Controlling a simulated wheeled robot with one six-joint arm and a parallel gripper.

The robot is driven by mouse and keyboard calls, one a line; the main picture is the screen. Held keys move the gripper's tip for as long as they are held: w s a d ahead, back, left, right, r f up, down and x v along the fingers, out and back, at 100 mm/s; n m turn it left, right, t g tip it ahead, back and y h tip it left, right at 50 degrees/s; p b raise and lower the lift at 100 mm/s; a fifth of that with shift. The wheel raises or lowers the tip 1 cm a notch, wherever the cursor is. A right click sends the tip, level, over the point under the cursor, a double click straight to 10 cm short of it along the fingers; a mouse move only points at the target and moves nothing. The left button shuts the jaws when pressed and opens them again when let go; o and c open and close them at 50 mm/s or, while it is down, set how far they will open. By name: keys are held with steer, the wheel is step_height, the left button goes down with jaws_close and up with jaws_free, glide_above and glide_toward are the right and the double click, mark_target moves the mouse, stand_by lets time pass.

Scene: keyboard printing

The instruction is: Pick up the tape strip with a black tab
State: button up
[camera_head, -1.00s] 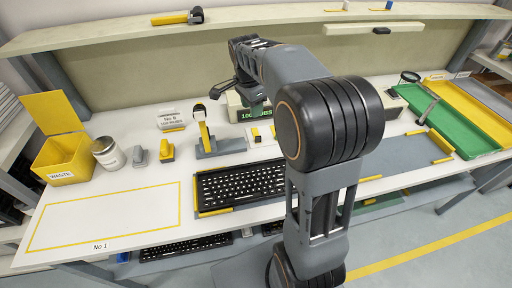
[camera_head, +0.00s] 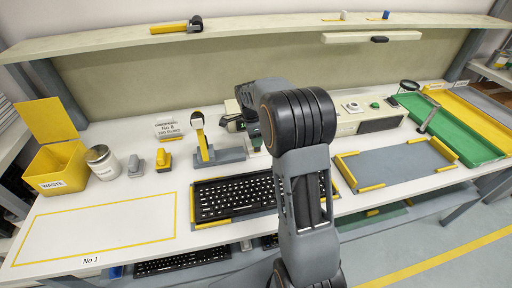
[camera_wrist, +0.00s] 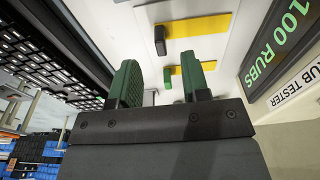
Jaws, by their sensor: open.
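In the wrist view a yellow tape strip (camera_wrist: 200,27) with a black tab (camera_wrist: 160,40) at its left end lies on a white surface, beyond my fingertips. A second yellow strip (camera_wrist: 198,69) with a green tab (camera_wrist: 167,79) lies nearer, partly behind the right finger. Its green tab shows between the fingers. My gripper (camera_wrist: 158,65) is open, with two green fingers apart and nothing held. A pale tab (camera_wrist: 149,98) also shows low between them. In the head view my arm hides the strips and most of my gripper.
In the wrist view the rub tester (camera_wrist: 285,55) stands close on the right, and a black keyboard (camera_wrist: 50,50) is on the left. In the head view a grey stand (camera_head: 218,156) is left of my arm, with the keyboard (camera_head: 235,196) in front.

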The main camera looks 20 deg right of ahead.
steer(key=f, duration=0.2)
steer(key=d+f, duration=0.1)
steer(key=f, duration=0.1)
steer(key=shift+f, duration=0.4)
steer(key=shift+a, duration=0.1)
jaws_close()
